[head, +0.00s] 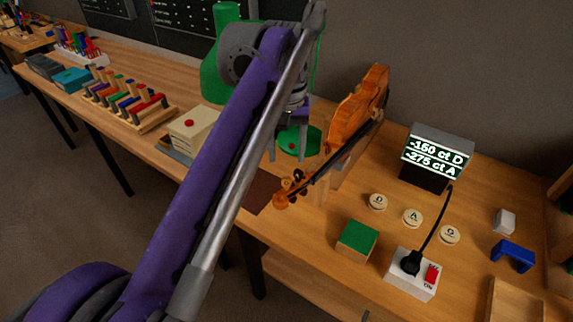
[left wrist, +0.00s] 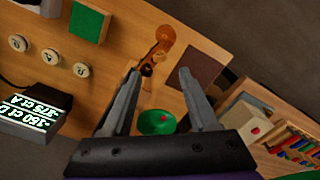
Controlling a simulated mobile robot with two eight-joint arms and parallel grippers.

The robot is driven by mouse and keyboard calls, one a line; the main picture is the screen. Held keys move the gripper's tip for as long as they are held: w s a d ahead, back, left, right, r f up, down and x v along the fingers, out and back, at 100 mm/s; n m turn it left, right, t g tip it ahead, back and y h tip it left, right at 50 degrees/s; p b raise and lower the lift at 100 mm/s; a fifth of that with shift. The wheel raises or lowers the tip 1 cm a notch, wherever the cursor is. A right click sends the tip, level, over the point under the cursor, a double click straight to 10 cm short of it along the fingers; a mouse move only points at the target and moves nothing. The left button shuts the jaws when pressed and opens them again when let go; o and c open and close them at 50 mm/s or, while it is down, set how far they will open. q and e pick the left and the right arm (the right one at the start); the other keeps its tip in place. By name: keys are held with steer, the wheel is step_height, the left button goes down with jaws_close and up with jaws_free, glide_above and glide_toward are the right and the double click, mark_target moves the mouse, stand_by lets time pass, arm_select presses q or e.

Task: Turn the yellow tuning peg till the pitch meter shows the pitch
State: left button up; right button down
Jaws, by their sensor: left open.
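The brown violin (head: 358,100) rests at the back of the bench, its dark neck slanting forward to the scroll (head: 281,200). Small pegs (head: 287,183) show by the scroll; I cannot clearly tell which is yellow. The scroll also shows in the left wrist view (left wrist: 165,34). The pitch meter (head: 437,157) reads about -150 or -160 ct D and -275 ct A; it also shows in the left wrist view (left wrist: 35,112). My left gripper (head: 289,152) is open and empty, fingers pointing down above and behind the pegbox, apart from it. My right gripper is out of view.
Round buttons marked D (head: 377,202), A (head: 413,218) and perhaps G (head: 449,235) lie before the meter. A green-topped block (head: 357,241) and a power box (head: 411,275) with a red switch stand in front. A green round dish (head: 299,141) lies behind the gripper.

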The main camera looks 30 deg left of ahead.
arm_select(q)
steer(key=shift+r, duration=1.65)
steer(key=s+d+f+m+t+p, duration=0.1)
steer(key=s+d+f+m+t, duration=0.1)
steer(key=s+f, duration=0.5)
steer(key=s+d+f+m+t+p, duration=0.2)
steer(key=s+f, duration=0.6)
steer(key=f, duration=0.9)
steer(key=d+m+t, duration=0.1)
steer(key=d, duration=0.1)
steer(key=shift+s+d+m, duration=0.3)
steer(key=shift+d, duration=0.1)
